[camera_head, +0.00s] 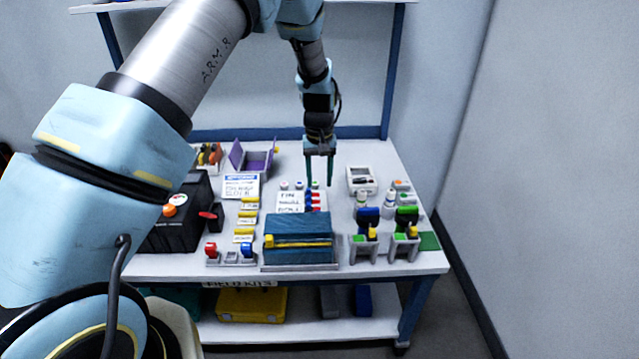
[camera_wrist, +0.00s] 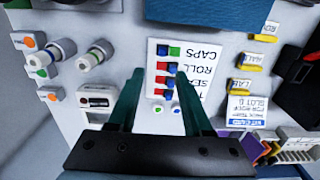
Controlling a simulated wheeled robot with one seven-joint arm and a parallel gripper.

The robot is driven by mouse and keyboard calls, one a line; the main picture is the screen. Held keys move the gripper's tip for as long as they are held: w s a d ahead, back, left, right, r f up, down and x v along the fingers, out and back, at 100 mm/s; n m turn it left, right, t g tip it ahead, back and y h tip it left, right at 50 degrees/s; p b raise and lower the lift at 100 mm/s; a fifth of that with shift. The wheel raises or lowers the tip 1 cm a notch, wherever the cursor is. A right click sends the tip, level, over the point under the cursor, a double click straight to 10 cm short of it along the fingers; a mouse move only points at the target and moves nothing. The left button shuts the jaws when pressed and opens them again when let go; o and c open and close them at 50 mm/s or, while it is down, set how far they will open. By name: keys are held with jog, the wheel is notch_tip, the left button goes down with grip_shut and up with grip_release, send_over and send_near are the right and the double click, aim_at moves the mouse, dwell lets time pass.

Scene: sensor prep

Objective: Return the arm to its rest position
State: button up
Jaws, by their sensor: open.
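My gripper (camera_head: 319,176) hangs over the rear middle of the white workbench, fingers pointing down. In the wrist view its two dark green fingers (camera_wrist: 160,102) are spread apart with nothing between them. Below the fingers is a white printed card (camera_head: 290,201) with small red, blue and green pieces on it; it also shows in the wrist view (camera_wrist: 196,85). My arm runs from the left foreground up across the picture and down to the gripper. The fingers hide a little of the bench behind them.
A blue box (camera_head: 298,228) with a yellow strip stands at the front middle. A black case (camera_head: 180,235) is at the left, a purple open bin (camera_head: 253,160) at the rear left. A white device (camera_head: 361,180), bottles and coloured stands are right. A blue post (camera_head: 396,70) rises behind.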

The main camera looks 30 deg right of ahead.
dwell(0.3)
jog(key=w+a+r+n+p, duration=0.1)
jog(key=a+r, duration=0.6)
jog(key=a, duration=0.4)
jog(key=w+a+r+n+p, duration=0.1)
jog(key=a+r, duration=0.5)
jog(key=a, duration=0.5)
jog(key=s+a+r+n+p, duration=0.1)
jog(key=s+a+r, duration=0.2)
jog(key=s+a, duration=0.2)
jog(key=s+a+r+t, duration=0.1)
jog(key=s+a+r, duration=0.3)
jog(key=a, duration=0.8)
jog(key=shift+s+a+n+t+p, duration=0.2)
jog(key=shift+s+n+t+p, duration=0.15)
jog(key=shift+s, duration=0.85)
